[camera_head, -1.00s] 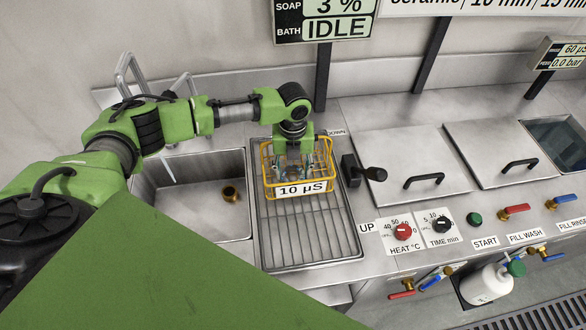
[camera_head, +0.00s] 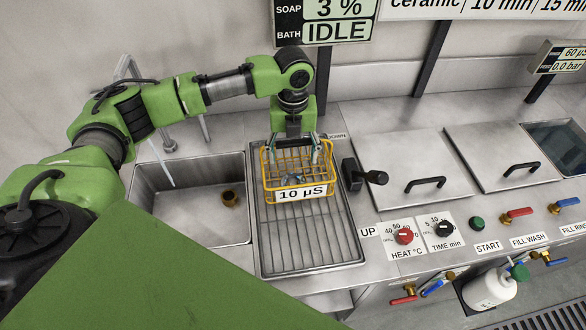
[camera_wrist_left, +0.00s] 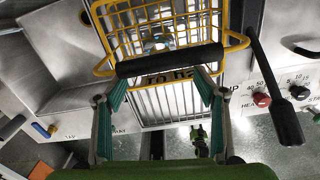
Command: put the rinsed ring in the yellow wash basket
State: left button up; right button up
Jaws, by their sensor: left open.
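The yellow wash basket (camera_head: 268,186) stands on the ribbed drain rack, with a "10 µS" label on its front. A small grey-blue ring (camera_head: 291,180) shows inside it through the wires, low down; it also shows in the left wrist view (camera_wrist_left: 157,43) within the basket (camera_wrist_left: 238,42). My right gripper is not in view.
A sink (camera_head: 190,205) with a brass drain lies left of the rack (camera_head: 310,240). A black lever (camera_head: 366,174) stands close to the basket's right. Two lidded tanks (camera_head: 412,165) with black handles, and a panel of knobs and valves, are further right.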

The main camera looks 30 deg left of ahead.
pick_arm(q)
jog(key=shift+r, duration=2.15)
jog(key=shift+f, duration=0.1)
